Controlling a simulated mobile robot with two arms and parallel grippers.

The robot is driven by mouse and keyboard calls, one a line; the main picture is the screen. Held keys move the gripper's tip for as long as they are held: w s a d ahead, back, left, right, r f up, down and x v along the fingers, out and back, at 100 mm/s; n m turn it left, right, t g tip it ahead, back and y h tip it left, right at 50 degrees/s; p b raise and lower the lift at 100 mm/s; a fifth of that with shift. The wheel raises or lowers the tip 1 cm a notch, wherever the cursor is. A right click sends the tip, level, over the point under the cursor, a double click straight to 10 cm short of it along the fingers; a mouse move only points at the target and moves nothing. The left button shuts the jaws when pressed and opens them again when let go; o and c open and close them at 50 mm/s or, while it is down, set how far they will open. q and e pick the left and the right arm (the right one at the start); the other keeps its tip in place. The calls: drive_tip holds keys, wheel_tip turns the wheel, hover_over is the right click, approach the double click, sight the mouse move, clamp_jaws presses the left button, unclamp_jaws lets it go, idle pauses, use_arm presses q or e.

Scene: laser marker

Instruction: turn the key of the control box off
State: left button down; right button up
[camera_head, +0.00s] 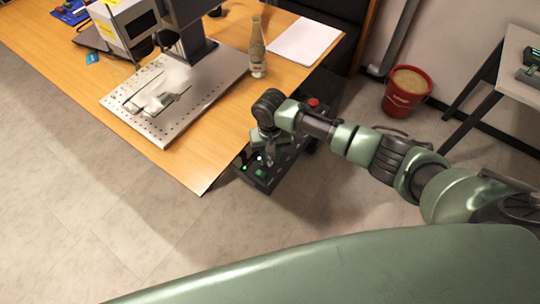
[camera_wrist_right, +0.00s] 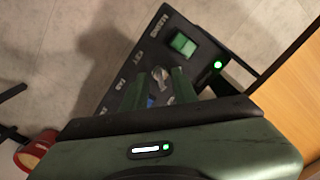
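The black control box (camera_head: 288,158) is beside the table's right edge in the head view. Its labelled panel (camera_wrist_right: 158,50) fills the middle of the right wrist view. A silver key (camera_wrist_right: 159,78) stands on the panel between the two green fingers of my right gripper (camera_wrist_right: 161,88). The fingers are apart, with a gap visible on each side of the key. In the head view my right gripper (camera_head: 268,148) is over the box and hides part of its panel, and the key is not clear there. My left gripper is not in view.
A green switch (camera_wrist_right: 182,44) and a lit green lamp (camera_wrist_right: 217,65) are close to the key. The wooden table (camera_head: 205,172) holds a laser marker plate (camera_head: 205,100), a bottle (camera_head: 257,50) and paper (camera_head: 305,41). A red bucket (camera_head: 405,98) stands on the floor.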

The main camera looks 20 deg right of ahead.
clamp_jaws()
drive_tip(key=n+p, duration=0.2)
drive_tip(key=shift+r+n, duration=0.15)
drive_tip(key=shift+n, duration=0.25)
drive_tip(key=n+p, duration=0.2)
drive_tip(key=n, duration=0.2)
drive_tip(key=shift+n, duration=0.3)
drive_tip(key=n+p, duration=0.1)
drive_tip(key=n, duration=0.9)
drive_tip(key=shift+n, duration=0.4)
